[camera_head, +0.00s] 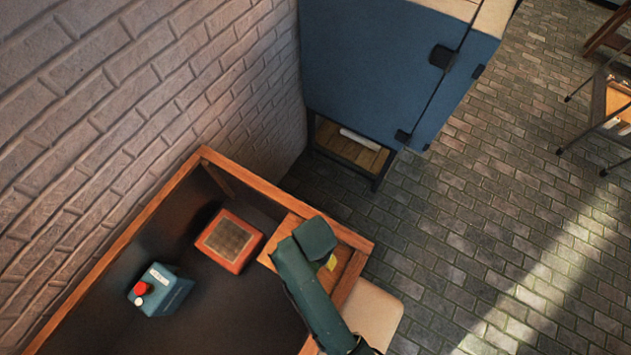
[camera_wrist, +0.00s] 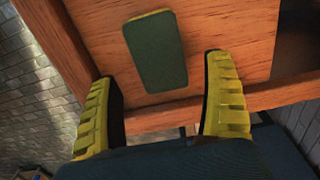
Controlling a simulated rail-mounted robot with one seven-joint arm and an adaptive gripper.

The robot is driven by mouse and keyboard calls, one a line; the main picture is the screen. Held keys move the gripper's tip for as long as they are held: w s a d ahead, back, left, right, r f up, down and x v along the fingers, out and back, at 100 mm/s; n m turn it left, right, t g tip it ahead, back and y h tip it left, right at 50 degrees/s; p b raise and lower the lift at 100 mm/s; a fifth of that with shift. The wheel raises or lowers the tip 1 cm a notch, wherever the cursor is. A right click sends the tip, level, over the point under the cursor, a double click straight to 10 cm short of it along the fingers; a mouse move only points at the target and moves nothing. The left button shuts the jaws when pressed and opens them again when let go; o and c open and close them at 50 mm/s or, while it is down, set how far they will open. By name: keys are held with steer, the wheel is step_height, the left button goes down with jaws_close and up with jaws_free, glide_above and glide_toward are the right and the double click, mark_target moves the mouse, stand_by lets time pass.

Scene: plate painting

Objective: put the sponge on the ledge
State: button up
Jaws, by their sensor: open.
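The sponge (camera_wrist: 156,48), dark green on its upper face with a yellow edge, lies flat on a wooden board in the wrist view. This board looks like the ledge (camera_head: 281,252) at the right end of the dark table in the head view. My gripper (camera_wrist: 161,69) is open and empty, its yellow fingers spread to either side of the sponge's near end and apart from it. In the head view my arm covers much of the ledge. A small yellow patch shows there beside my arm; I cannot tell whether it is a finger or the sponge.
A blue container (camera_head: 166,296) with a red cap and an orange box (camera_head: 229,241) with a brown top stand on the dark table (camera_head: 235,310). A raised wooden rim (camera_head: 120,246) runs along the brick wall. A blue cabinet (camera_head: 370,80) stands behind. The floor at right is mostly clear.

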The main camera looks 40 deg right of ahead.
steer(key=w+r+n+t+h, duration=0.1)
steer(key=w+r+n+t, duration=0.2)
steer(key=w+r+t, duration=0.75)
steer(key=w+r+n+g, duration=0.1)
steer(key=w+r+n, duration=0.3)
steer(key=r, duration=1.3)
steer(key=s+a+r+n+t+p, duration=0.1)
steer(key=r+t, duration=0.3)
steer(key=r, duration=0.8)
steer(key=s+a+r+n+t+p, duration=0.1)
steer(key=r+n+t, duration=0.3)
steer(key=r, duration=0.8)
steer(key=s+a+r+n+t+p, duration=0.1)
steer(key=a+r+n+t+p, duration=0.1)
steer(key=r, duration=1.1)
steer(key=a+t+p, duration=0.1)
steer(key=t, duration=0.1)
steer(key=shift+s+t, duration=0.35)
steer(key=shift+y, duration=0.3)
